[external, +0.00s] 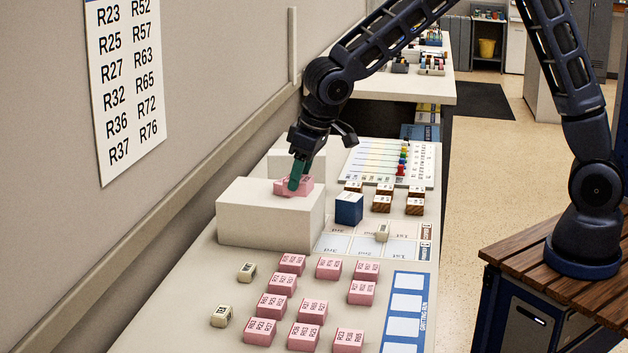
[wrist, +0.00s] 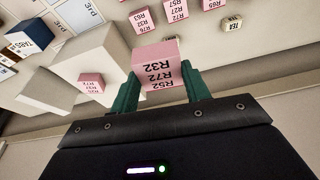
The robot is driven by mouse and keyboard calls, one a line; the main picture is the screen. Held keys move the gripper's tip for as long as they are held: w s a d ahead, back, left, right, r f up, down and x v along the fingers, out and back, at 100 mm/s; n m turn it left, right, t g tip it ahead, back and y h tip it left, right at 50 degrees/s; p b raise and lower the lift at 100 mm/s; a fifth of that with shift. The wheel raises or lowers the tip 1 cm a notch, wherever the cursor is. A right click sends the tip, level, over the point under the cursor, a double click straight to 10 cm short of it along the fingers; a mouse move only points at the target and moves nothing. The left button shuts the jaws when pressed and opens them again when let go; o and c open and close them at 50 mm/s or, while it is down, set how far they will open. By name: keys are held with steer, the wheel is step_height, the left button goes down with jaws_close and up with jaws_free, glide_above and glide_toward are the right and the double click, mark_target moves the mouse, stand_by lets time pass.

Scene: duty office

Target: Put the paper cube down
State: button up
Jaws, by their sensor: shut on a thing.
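The paper cube I hold is a pink block printed R32, R72, R52 in the wrist view (wrist: 158,67). My gripper (wrist: 160,88) is shut on it, with a green finger on each side. In the external view my gripper (external: 300,178) points down over the top of a large white box (external: 262,222). A second, smaller-looking pink block (wrist: 91,83) rests on white box surface beside the held cube in the wrist view. In the external view the pink blocks at the fingers merge, and I cannot tell whether the held cube touches the box.
Several pink numbered blocks (external: 312,310) stand in rows on the table in front. A blue cube (external: 349,208) is beside the box. Brown blocks (external: 381,203), small beige blocks (external: 247,272), a marked mat (external: 400,250) and a blue-and-white strip (external: 405,315) lie around. Another white box (external: 283,162) stands behind.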

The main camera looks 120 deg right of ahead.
steer(key=d+r+m, duration=0.1)
steer(key=d+r, duration=0.1)
steer(key=d, duration=0.5)
steer(key=d+r+m, duration=0.1)
steer(key=d+r, duration=0.2)
steer(key=d, duration=0.5)
step_height(320, 180, up, 5)
steer(key=m, duration=0.1)
glide_above(252, 191)
steer(key=a, duration=0.2)
steer(key=shift+g+h, duration=0.3)
steer(key=f, duration=1.9)
steer(key=shift+s+d+f, duration=0.25)
steer(key=shift+f, duration=0.1)
steer(key=shift+f, duration=0.1)
steer(key=o, duration=1)
steer(key=v, duration=1.2)
